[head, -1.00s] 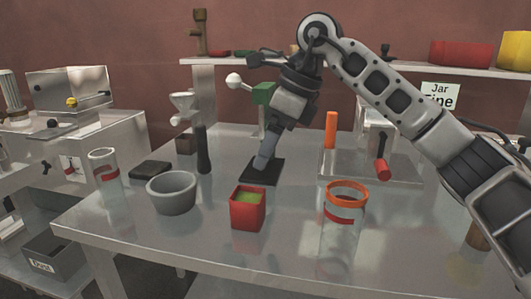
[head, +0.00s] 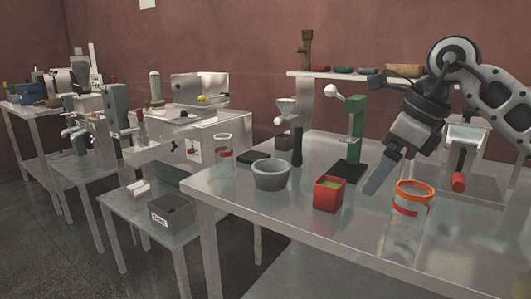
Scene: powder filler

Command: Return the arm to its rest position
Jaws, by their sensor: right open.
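My right gripper (head: 378,178) is on the right side of the head view, its arm coming in from the right edge. Its fingers point down and left, over the metal table (head: 290,215). My left gripper is not in view.
A grey bowl (head: 271,174) and a clear jar with a red band (head: 223,160) stand on the left. A shelf (head: 345,76) runs along the back. Lower benches with machines extend left.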

